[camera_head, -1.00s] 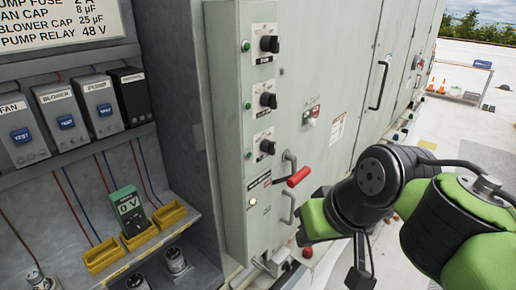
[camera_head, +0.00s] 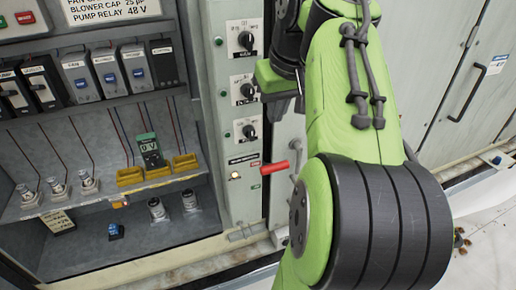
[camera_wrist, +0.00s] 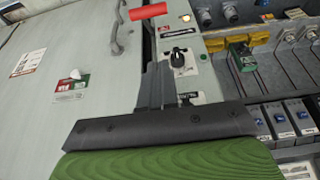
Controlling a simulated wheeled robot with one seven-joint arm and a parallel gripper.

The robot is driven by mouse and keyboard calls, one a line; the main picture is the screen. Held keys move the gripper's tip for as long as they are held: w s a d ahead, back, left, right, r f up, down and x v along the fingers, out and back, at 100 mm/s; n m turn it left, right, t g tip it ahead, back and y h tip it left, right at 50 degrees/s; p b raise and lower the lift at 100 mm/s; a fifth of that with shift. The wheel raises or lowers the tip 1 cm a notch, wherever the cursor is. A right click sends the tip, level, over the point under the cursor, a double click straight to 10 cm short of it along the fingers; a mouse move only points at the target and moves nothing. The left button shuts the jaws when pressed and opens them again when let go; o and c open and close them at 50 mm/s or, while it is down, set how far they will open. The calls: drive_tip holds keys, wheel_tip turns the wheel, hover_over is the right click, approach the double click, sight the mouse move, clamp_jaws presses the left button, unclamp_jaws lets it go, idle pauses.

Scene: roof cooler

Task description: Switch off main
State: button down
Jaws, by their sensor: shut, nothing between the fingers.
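A lever with a red grip (camera_head: 275,168) is on the lower part of the narrow grey switch panel (camera_head: 212,120), and its grip sticks out sideways. The red grip also shows at the top of the wrist view (camera_wrist: 152,11). A small lamp (camera_head: 235,175) beside the lever glows. Several black rotary knobs sit above it, the lowest (camera_head: 249,131) nearest the lever. The label lettering is too small to read. My gripper (camera_wrist: 158,80) is shut and empty, in front of the panel near a knob (camera_wrist: 178,56) and apart from the red grip. My arm hides part of the panel.
Grey cabinet doors with a black handle (camera_head: 467,92) stand on the right.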

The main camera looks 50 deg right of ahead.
drive_tip(key=b, duration=0.3)
hover_over(268, 167)
drive_tip(key=w+d, duration=0.1)
drive_tip(key=w, duration=0.1)
wheel_tip(268, 167, down, 10)
drive_tip(key=f+b, duration=0.1)
drive_tip(key=s+b, duration=0.1)
drive_tip(key=f, duration=0.1)
drive_tip(key=shift+s+a+f+b, duration=0.2)
drive_tip(key=shift+a+f+b, duration=0.1)
drive_tip(key=shift+b, duration=0.1)
drive_tip(key=shift+s+a+f, duration=0.2)
drive_tip(key=shift+s+f, duration=0.15)
drive_tip(key=shift+w, duration=0.1)
drive_tip(key=shift+w, duration=0.1)
